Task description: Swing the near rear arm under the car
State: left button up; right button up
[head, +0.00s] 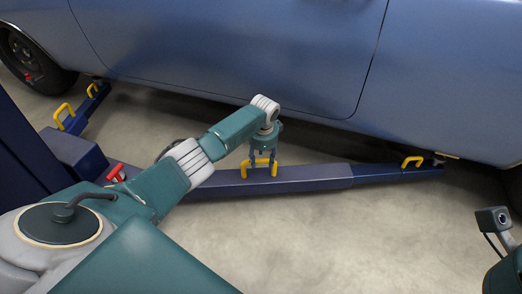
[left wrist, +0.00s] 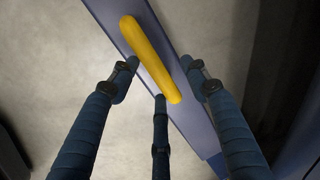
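A dark blue lift arm (head: 315,180) runs low above the floor from the post to the right, along the car's side. Its far right end lies at the car's lower edge. A yellow handle (head: 273,170) stands on its middle; in the left wrist view the handle (left wrist: 150,55) lies slantwise along the lift arm (left wrist: 190,110). My left gripper (head: 261,160) points down over this handle, and in the left wrist view its fingers (left wrist: 160,78) are spread on both sides of it, apart from it. The blue car (head: 230,50) is above. My right gripper is out of view.
The dark blue post (head: 30,150) stands at left. A second lift arm (head: 95,103) with a yellow handle (head: 63,114) points towards the wheel (head: 35,60). A red handle (head: 115,173) sits near the post. Another yellow handle (head: 412,160) is near the right end. Front floor (head: 320,240) is clear.

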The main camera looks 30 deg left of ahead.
pick_arm(q)
notch_tip(320, 180, up, 11)
jog(key=s+d, duration=0.1)
jog(key=s, duration=0.1)
jog(key=shift+r, duration=0.15)
dwell(0.4)
